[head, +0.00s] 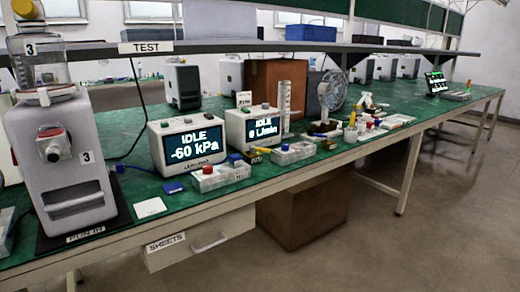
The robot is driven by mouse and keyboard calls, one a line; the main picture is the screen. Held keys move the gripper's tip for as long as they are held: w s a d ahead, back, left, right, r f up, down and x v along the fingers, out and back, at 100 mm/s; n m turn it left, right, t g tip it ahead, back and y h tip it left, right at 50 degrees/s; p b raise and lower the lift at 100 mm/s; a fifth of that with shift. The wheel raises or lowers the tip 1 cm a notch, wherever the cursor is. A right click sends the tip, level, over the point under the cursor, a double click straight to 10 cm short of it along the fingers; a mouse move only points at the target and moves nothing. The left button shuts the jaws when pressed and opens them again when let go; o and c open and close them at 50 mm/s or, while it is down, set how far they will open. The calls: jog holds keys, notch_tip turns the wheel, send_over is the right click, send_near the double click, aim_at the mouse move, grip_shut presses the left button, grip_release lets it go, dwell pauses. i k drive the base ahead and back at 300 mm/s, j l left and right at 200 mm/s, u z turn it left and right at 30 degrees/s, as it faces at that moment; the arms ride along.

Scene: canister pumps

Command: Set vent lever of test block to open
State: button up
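My gripper is not in view. No block is legibly marked as the test block, and I cannot make out a vent lever or its setting. A small pale grey block (220,177) with a red knob and a blue part sits on the green bench in front of a display reading "IDLE -60 kPa" (187,145). A similar grey block (293,153) with a blue knob sits further right, near a display reading "IDLE 0 L/min" (253,128). A yellow part lies beside that second display.
A grey canister pump (62,160) with a tag "3" stands at the left bench end. A "TEST" shelf (300,45) spans above the green bench (130,185). A "SHEETS" drawer (200,242) hangs below. A fan (332,90) and small items stand further right. The right floor is clear.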

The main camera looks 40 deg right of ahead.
aim_at(252, 148)
jog(key=l, duration=1.05)
jog(key=i+l, duration=0.1)
jog(key=l, duration=0.95)
jog(key=i+j, duration=0.4)
jog(key=i+l+z, duration=0.05)
